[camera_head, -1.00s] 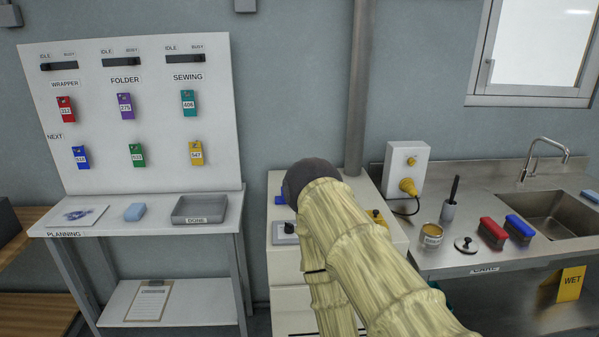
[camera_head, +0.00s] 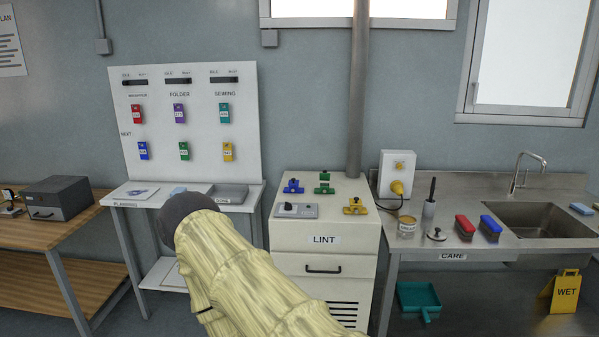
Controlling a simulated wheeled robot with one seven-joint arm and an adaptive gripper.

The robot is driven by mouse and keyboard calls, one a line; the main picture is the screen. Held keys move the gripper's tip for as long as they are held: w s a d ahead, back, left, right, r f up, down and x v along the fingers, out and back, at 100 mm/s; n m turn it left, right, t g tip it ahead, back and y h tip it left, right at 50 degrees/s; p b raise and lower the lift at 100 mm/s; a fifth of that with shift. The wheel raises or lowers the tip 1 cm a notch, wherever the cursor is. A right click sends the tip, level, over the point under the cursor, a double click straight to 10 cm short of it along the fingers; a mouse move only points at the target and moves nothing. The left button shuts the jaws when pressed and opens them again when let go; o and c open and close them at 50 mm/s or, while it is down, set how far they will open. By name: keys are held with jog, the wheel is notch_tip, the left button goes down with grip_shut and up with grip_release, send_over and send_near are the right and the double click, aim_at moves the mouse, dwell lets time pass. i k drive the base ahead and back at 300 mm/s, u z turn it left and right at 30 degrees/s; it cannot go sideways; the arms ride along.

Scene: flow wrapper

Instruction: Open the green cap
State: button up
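A small green piece (camera_head: 324,183), which looks like the green cap, sits on top of the white LINT cabinet (camera_head: 325,263), toward its back. It is too small to tell whether it is open or shut. A blue piece (camera_head: 293,186) is to its left and a yellow one (camera_head: 355,206) is in front and to the right. My arm, in a pale ribbed sleeve, rises from the bottom, left of the cabinet. My gripper is not in view.
Left stands a planning table with a tag board (camera_head: 185,125) and a grey tray (camera_head: 227,193). Right is a steel sink counter (camera_head: 455,224) with a tin (camera_head: 406,226), a lid (camera_head: 436,234) and brushes. A grey pole (camera_head: 359,90) rises behind the cabinet.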

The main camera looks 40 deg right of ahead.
aim_at(324, 176)
jog(key=u, duration=0.3)
jog(key=i, duration=1.1)
jog(key=z, duration=0.35)
jog(key=i, duration=0.75)
jog(key=z, duration=1.2)
jog(key=i, duration=0.45)
jog(key=z, duration=0.5)
